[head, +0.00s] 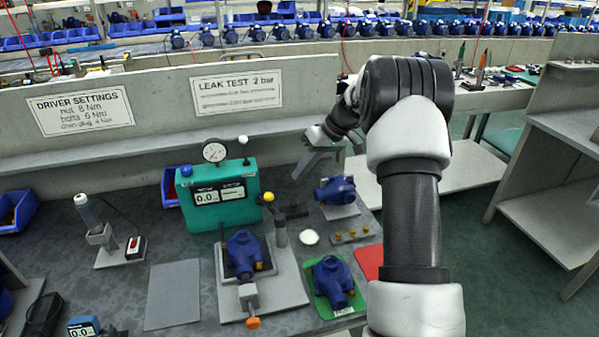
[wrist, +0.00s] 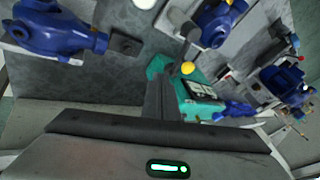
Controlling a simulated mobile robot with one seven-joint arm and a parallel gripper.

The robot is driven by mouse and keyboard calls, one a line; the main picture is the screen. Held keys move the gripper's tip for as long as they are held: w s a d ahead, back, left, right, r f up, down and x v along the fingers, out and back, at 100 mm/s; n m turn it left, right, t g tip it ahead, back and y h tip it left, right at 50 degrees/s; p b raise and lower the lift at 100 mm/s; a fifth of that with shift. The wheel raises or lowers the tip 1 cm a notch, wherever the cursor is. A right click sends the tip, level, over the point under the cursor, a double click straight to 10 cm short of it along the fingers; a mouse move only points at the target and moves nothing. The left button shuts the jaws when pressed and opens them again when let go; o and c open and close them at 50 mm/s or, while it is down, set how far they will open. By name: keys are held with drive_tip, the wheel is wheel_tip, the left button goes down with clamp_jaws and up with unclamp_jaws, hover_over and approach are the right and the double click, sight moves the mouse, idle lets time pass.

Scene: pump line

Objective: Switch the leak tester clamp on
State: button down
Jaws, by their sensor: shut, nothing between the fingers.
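The leak tester is a teal box (head: 225,200) with a round dial and a display; it also shows in the wrist view (wrist: 200,105). In front of it a blue pump (head: 243,250) sits on a grey fixture (head: 285,292) with an orange-tipped part at its front. A dark clamp post (head: 280,232) with a lever ending in a yellow ball (head: 268,197) stands beside the pump. The ball also shows in the wrist view (wrist: 188,68), close right of my fingertips. My gripper (wrist: 166,75) is shut and empty, above and right of the tester in the head view; contact cannot be told.
Another blue pump (head: 337,190) stands on a stand at right. A further pump (head: 333,278) lies on a green mat, beside a red mat (head: 370,262). A white disc (head: 309,237) lies near the post. A grey mat (head: 173,295) at left is bare.

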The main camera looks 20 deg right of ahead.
sight(270, 194)
drive_tip(key=a+f, duration=0.6)
drive_tip(key=f, duration=0.1)
drive_tip(key=shift+w+a+b, duration=0.15)
drive_tip(key=shift+a+b, duration=0.25)
drive_tip(key=shift+b, duration=0.05)
drive_tip(key=shift+a+n+g, duration=0.35)
drive_tip(key=shift+n+g, duration=0.05)
drive_tip(key=shift+n, duration=0.2)
drive_tip(key=a+n+g, duration=0.1)
drive_tip(key=a+n, duration=0.1)
drive_tip(key=n, duration=0.1)
drive_tip(key=shift+g+y, duration=0.3)
drive_tip(key=s+a+n+g+h+p, duration=0.1)
drive_tip(key=s+a+n+g, duration=0.3)
drive_tip(key=n, duration=0.5)
drive_tip(key=shift+s+a+g+h+p, duration=0.4)
drive_tip(key=shift+a+p, duration=0.15)
drive_tip(key=shift+p, duration=0.2)
